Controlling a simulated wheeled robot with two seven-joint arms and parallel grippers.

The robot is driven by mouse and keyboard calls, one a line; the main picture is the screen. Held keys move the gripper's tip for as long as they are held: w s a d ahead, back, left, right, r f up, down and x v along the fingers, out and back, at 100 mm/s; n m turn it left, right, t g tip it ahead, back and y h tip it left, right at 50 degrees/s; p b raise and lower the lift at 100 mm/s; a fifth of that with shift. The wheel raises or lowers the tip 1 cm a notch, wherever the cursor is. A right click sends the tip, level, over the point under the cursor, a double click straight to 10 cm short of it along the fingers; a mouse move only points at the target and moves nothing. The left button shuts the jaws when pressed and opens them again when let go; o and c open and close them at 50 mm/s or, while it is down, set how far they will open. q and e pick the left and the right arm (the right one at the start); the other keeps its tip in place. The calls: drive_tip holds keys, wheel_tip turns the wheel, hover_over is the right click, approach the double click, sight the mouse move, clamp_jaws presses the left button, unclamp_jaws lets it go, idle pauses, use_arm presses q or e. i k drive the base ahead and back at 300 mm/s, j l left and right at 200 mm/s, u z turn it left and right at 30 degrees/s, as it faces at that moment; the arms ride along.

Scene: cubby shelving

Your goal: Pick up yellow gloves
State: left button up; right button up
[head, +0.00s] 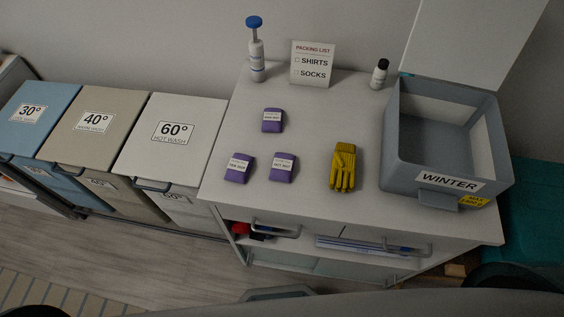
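The yellow gloves (343,167) lie flat on the white cabinet top (312,125), fingers toward the front edge. They sit left of the open grey WINTER box and right of the purple packets, apart from both. Neither of my grippers shows in the head view, and nothing touches the gloves.
The grey WINTER box (391,140) stands open and looks empty. Three purple packets (282,167) lie left of the gloves. A pump bottle (257,60), a packing list sign (312,64) and a small bottle (379,74) stand at the back. Laundry bins (171,138) stand left.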

sight(343, 170)
drive_tip(key=k+l, duration=0.15)
drive_tip(key=l, duration=0.25)
drive_tip(key=k+l, duration=0.15)
drive_tip(key=l, duration=0.25)
drive_tip(key=k+l+u, duration=0.1)
drive_tip(key=l, duration=0.3)
drive_tip(key=k+l, duration=0.2)
drive_tip(key=l, duration=0.15)
drive_tip(key=k+l, duration=0.15)
drive_tip(key=l, duration=0.25)
